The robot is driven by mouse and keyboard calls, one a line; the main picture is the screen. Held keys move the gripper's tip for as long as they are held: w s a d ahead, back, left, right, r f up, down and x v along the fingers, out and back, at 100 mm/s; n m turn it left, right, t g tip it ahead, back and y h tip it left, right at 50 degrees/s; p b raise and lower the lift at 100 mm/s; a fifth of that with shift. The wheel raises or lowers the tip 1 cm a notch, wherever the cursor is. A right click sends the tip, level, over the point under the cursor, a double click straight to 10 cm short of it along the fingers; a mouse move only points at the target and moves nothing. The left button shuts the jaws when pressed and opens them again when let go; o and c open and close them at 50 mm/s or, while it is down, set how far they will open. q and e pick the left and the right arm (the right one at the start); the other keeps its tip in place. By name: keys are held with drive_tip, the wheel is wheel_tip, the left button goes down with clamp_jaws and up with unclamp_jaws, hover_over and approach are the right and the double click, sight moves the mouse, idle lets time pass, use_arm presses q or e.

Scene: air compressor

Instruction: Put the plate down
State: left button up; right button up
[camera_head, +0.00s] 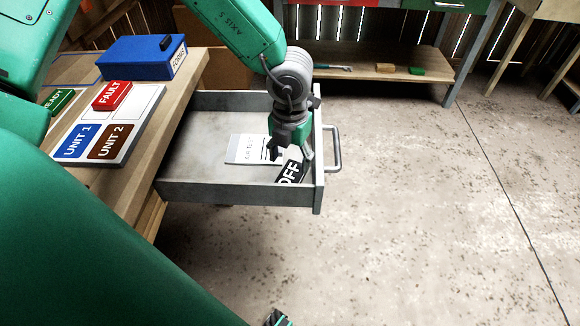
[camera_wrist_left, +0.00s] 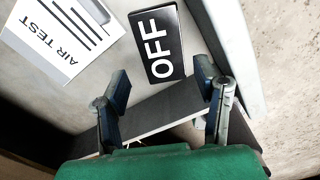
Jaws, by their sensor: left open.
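The black plate with white OFF lettering (camera_head: 290,172) lies in the open grey drawer (camera_head: 240,192), near its front right corner. It also shows in the left wrist view (camera_wrist_left: 157,44), lying flat just beyond my fingertips. My left gripper (camera_head: 292,153) reaches down into the drawer over the plate. Its fingers are apart in the wrist view (camera_wrist_left: 162,80). A dark slab with a pale edge (camera_wrist_left: 165,108) shows between the fingers; I cannot tell what it is. A small dark part shows at the bottom edge; I cannot tell whether it is my right gripper.
A white AIR TEST sheet (camera_head: 247,150) lies in the drawer left of the plate. The drawer handle (camera_head: 335,150) sticks out to the right. On the wooden table (camera_head: 180,100) are a blue box (camera_head: 142,57) and a board with coloured labels (camera_head: 140,118). The floor at right is clear.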

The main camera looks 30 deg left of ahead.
sight(290, 177)
use_arm(q)
wheel_tip(290, 177, up, 6)
drive_tip(key=p, duration=0.1)
idle(0.7)
